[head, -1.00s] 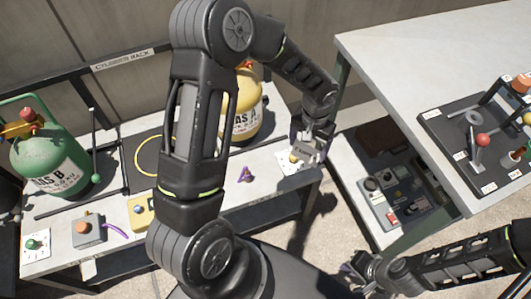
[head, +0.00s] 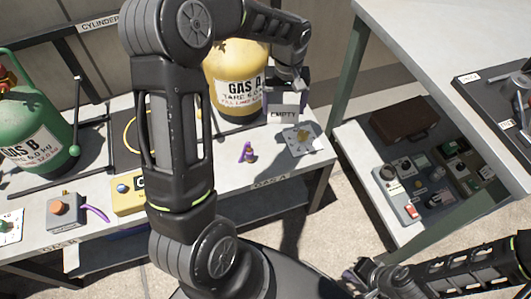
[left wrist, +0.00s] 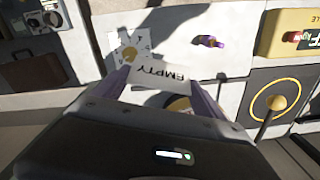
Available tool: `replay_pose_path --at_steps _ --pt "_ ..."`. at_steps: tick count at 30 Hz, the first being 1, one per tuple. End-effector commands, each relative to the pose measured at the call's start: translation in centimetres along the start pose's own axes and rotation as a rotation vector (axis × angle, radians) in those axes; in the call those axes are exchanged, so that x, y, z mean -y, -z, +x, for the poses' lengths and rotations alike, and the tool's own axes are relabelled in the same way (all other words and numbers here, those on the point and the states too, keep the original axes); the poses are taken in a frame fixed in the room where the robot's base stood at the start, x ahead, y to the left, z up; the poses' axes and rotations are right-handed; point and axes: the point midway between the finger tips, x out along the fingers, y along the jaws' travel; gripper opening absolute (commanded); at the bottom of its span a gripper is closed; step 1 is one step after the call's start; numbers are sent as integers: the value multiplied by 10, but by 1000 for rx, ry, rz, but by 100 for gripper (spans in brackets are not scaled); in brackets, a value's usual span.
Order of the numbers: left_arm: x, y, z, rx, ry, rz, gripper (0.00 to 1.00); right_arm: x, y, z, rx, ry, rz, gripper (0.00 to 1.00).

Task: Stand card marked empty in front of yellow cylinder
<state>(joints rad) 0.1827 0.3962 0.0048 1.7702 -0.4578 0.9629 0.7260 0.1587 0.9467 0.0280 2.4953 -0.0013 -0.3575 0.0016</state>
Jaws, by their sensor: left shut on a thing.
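The yellow cylinder (head: 236,75), labelled GAS A, stands upright at the back of the bench, partly behind my left arm. My left gripper (head: 287,92) is beside its right side. It is shut on a white card (head: 283,111) marked EMPTY, held with its lettering facing the head camera. In the left wrist view the card (left wrist: 165,76) lies between the two purple fingers, with a part of the yellow cylinder (left wrist: 178,103) just beyond it. I cannot tell if the card touches the bench. My right gripper (head: 362,276) is low at the right; its fingers are unclear.
A white plate with a yellow knob (head: 302,137) lies at the bench's right end. The green GAS B cylinder (head: 35,135) is at the left. A lower shelf at right (head: 372,180) holds several devices and a brown case.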

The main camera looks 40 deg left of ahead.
Motion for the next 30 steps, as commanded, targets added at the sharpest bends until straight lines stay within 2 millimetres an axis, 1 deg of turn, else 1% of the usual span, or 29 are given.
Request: replay_pose_path --at_steps 1,3,7,9,12,16,22,26,30 --pt "10 7 24 -3 -5 -69 42 -14 0 35 0 0 0 0" --pt "23 12 27 1 -10 -151 42 -20 0 53 -1 0 0 0" --pt "40 18 29 7 -17 -263 42 -29 0 74 -1 0 0 0" --pt "46 19 28 10 -20 -297 42 -31 0 79 -2 0 0 0" --pt "50 20 26 13 -21 -322 42 -32 0 81 -2 0 0 0" --pt "50 20 23 15 -21 -327 42 -31 0 79 -2 0 0 0" --pt "50 19 24 15 -21 -325 42 -31 0 79 -2 0 0 0" --pt "50 19 38 16 -20 -324 42 -33 0 84 -2 -1 1 0" --pt "49 18 62 17 -20 -323 42 -36 1 90 -5 -2 2 0"
